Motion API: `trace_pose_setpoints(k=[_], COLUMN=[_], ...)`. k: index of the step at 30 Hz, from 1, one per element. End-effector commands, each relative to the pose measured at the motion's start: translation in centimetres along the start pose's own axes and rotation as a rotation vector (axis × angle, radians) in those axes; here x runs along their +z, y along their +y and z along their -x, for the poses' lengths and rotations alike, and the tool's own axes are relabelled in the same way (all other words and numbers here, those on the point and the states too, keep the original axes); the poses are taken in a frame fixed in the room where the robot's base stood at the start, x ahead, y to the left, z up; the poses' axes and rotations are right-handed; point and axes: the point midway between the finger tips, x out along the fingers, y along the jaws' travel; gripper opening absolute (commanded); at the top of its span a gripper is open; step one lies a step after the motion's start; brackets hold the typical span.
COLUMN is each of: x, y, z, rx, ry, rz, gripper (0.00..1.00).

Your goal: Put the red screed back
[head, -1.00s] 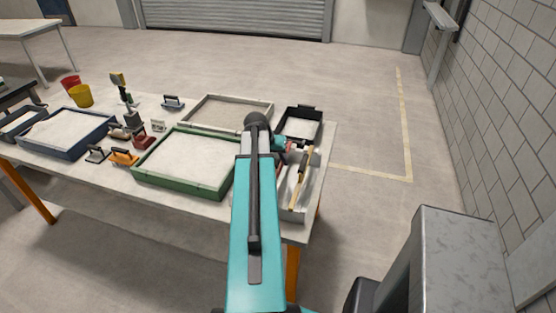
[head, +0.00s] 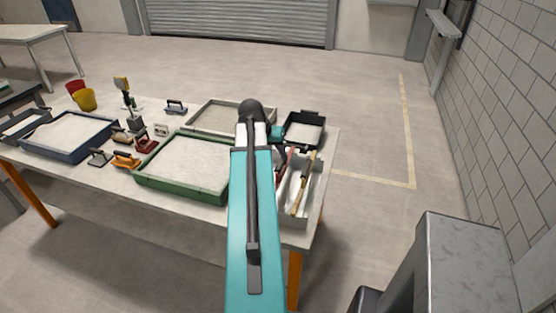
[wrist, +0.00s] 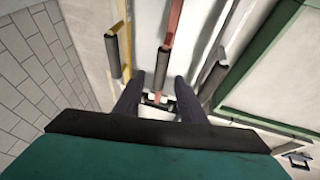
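The red screed (wrist: 175,22) shows in the wrist view as a long red bar with a dark grip (wrist: 162,66). It lies between two other tools, over the pale tray floor. My gripper (wrist: 158,85) is open, its two dark fingers spread either side of the screed's near end. No finger visibly touches it. In the head view a bit of the red screed (head: 288,158) shows at the left of the white tool tray (head: 292,218). My arm hides my fingers there.
A yellow-edged tool (wrist: 118,50) and a grey tool (wrist: 214,72) flank the screed. The green sandbed (head: 150,185) is left of the tool tray. A black tray (head: 316,118) stands behind it.

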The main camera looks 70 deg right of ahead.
Motion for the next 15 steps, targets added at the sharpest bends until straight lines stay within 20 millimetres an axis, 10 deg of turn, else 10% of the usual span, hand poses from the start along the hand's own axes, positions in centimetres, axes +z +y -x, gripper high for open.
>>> trace_pose_setpoints(k=[15], x=[0.0], y=[0.0], z=[4.8], rx=[0.0], ry=[0.0], rz=[0.0], gripper=[0.37])
